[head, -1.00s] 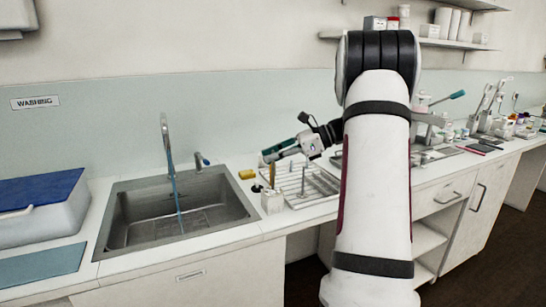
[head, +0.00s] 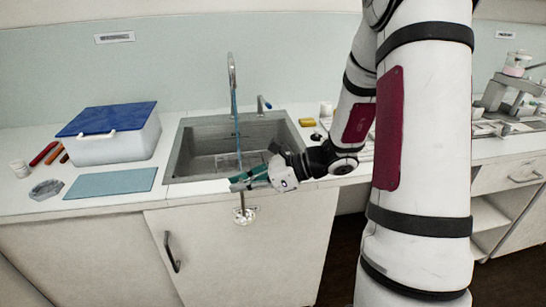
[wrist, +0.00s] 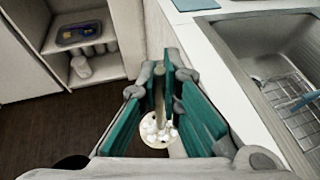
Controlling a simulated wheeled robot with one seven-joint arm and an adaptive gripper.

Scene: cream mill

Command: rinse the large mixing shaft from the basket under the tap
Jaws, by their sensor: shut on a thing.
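My gripper (head: 255,178) is in front of the sink's front edge in the head view, with its green fingers shut on the mixing shaft (head: 241,202). The shaft hangs down, outside the basin, before the cabinet front. Its lower end carries a pale round disc with small white knobs, and the shaft with its disc also shows in the wrist view (wrist: 158,132). The tap (head: 232,72) stands behind the sink (head: 180,160), and a thin blue stream (head: 237,125) falls from it into the basin.
A blue-lidded box (head: 108,135) and a blue-green mat (head: 110,183) are left of the sink. A yellow block (head: 307,122) lies to its right. A wire rack (wrist: 295,110) sits in the basin. An open shelf (wrist: 75,50) holds a tray.

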